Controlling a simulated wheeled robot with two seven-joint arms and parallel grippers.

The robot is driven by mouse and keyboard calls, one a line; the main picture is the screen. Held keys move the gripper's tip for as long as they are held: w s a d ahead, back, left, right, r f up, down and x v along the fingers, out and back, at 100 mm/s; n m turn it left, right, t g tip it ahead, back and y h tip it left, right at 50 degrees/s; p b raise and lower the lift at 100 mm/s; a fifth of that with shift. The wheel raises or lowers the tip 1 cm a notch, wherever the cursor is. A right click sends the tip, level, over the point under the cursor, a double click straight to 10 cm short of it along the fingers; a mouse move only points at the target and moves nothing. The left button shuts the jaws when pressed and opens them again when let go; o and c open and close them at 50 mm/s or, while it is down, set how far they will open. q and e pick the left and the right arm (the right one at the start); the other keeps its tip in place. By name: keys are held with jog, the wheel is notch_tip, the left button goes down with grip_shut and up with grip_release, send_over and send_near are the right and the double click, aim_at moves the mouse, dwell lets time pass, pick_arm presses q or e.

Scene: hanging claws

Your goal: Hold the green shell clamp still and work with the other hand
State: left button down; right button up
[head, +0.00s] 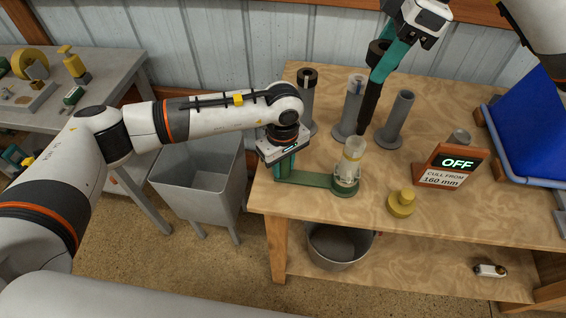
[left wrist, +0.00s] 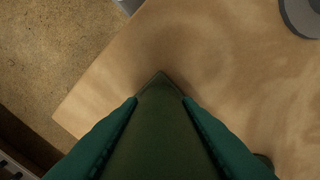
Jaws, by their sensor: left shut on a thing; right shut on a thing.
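The green shell clamp (head: 310,179) lies near the table's front left corner, its flat arm running to a round base. A clear tube with pale yellowish contents (head: 351,158) stands upright in that base. My left gripper (head: 282,168) is shut on the left end of the clamp's arm. In the left wrist view the dark green arm (left wrist: 160,130) lies between its two teal fingers. My right gripper (head: 381,74) is above the back of the table, shut on a dark tapered tool (head: 369,106) that points down; its tip is close to the grey stands.
Grey tube stands (head: 396,118) line the back of the table (head: 480,215). A yellow knobbed piece (head: 401,203) and an OFF sign (head: 451,166) stand right of the clamp. A blue tray (head: 530,125) is far right. A grey bin (head: 200,178) stands left on the floor.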

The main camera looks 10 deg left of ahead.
grip_shut()
pick_arm(q)
jog(key=c, duration=1)
grip_release()
notch_tip(320, 180, up, 12)
